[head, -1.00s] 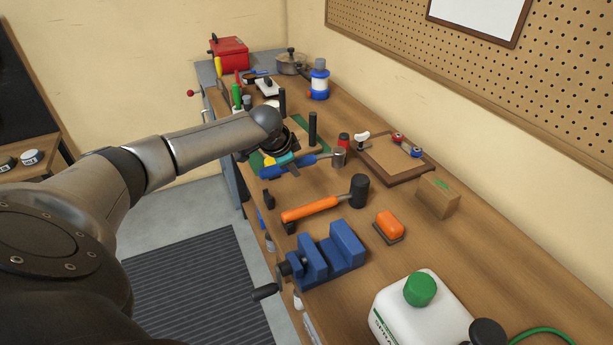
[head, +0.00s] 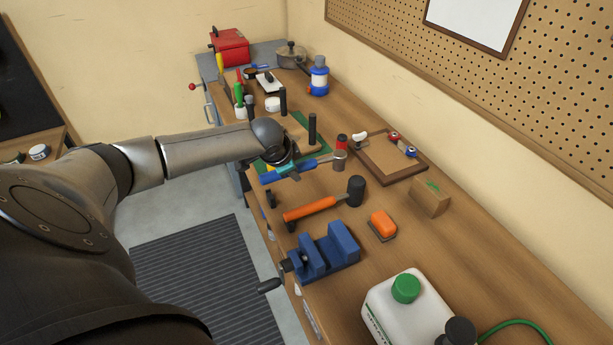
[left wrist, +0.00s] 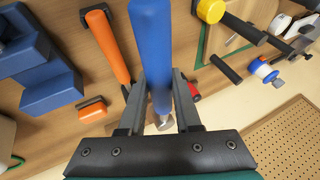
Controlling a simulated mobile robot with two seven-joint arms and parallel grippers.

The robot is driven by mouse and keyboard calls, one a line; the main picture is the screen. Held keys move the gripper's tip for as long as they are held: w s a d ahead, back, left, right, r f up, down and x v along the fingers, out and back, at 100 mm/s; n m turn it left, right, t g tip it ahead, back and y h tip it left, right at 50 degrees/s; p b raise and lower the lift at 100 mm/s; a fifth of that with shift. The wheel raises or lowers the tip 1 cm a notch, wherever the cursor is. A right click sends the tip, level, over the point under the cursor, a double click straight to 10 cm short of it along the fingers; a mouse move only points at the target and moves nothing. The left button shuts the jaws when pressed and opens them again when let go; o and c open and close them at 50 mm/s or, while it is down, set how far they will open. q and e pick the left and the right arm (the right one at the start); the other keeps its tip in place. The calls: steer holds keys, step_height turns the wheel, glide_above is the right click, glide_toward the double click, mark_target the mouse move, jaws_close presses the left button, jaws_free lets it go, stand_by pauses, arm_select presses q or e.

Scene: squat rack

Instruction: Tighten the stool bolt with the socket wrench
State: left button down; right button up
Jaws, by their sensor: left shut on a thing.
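My left gripper (head: 288,168) is shut on the handle of a blue-handled tool (head: 271,177), over the bench beside the green mat. In the left wrist view the blue handle (left wrist: 153,50) runs between the two fingers, with a silver metal part beyond them. A grey metal head (head: 339,160) shows at its right end in the head view; whether this is the socket wrench I cannot tell. The upturned stool's black legs (head: 312,128) stand up from the green mat (head: 322,147). My arm hides part of the stool, and I cannot make out its bolt. My right gripper is not in view.
An orange-handled mallet (head: 312,208), a blue vise (head: 328,252) and an orange brush (head: 382,223) lie nearer on the bench. A framed board (head: 385,172) and a cardboard box (head: 430,197) are to the right. A white jug (head: 390,315) stands in front.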

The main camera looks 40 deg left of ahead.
arm_select(q)
steer(key=s+d+r+p, duration=0.5)
steer(key=s+r+p, duration=0.1)
steer(key=r, duration=0.1)
steer(key=shift+s+d, duration=0.25)
stand_by(0.7)
stand_by(0.4)
